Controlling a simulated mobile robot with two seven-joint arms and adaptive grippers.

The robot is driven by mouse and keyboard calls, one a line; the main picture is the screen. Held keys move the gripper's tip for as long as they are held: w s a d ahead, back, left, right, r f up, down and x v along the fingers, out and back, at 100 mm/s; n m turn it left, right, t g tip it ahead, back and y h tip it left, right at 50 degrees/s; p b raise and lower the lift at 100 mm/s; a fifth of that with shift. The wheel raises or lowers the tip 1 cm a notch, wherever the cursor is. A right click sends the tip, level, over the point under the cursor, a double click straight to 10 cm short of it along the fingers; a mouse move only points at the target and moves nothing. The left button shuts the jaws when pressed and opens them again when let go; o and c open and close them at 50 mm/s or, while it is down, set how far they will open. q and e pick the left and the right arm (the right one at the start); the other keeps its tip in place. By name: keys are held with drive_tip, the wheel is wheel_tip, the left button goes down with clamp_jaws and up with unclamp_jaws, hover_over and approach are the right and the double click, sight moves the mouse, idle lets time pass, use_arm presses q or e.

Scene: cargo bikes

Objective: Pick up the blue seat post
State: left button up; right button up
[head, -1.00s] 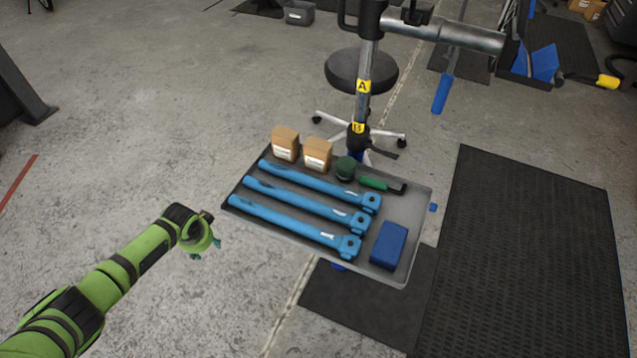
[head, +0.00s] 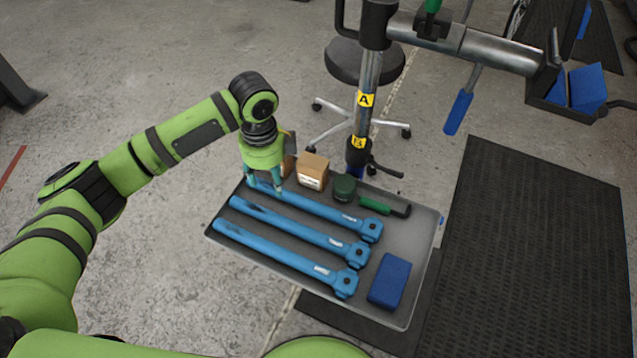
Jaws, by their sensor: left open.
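Three blue seat posts lie side by side on a grey tray (head: 412,262): a far one (head: 325,210), a middle one (head: 297,230) and a near one (head: 280,258). Their clamp ends point to the right. My left gripper (head: 264,186) is open, pointing down at the left end of the far seat post. Its fingertips are at or just above that end; I cannot tell whether they touch it. The gripper partly hides that end and a box behind it. My right gripper is not in view.
The tray also holds a cardboard box (head: 313,171), a dark green round tin (head: 344,187), a green-handled tool (head: 376,205) and a blue block (head: 389,281). The repair stand post (head: 366,84) rises behind the tray. A stool (head: 364,62) stands behind it.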

use_arm(q)
drive_tip(key=shift+w+d+f, duration=0.1)
drive_tip(key=shift+w+d, duration=0.2)
drive_tip(key=shift+d, duration=0.25)
drive_tip(key=shift+d+f, duration=0.1)
drive_tip(key=shift+f, duration=0.25)
drive_tip(key=f, duration=0.2)
drive_tip(key=shift+s+a+f+p, duration=0.2)
drive_tip(key=shift+a+f+p, duration=0.1)
drive_tip(key=shift+f+p, duration=0.1)
wheel_tip(320, 180, down, 2)
drive_tip(key=shift+w+f, duration=0.15)
drive_tip(key=shift+f, duration=0.35)
drive_tip(key=shift+c, duration=0.4)
drive_tip(key=shift+a, duration=0.1)
clamp_jaws()
drive_tip(key=shift+w, duration=0.1)
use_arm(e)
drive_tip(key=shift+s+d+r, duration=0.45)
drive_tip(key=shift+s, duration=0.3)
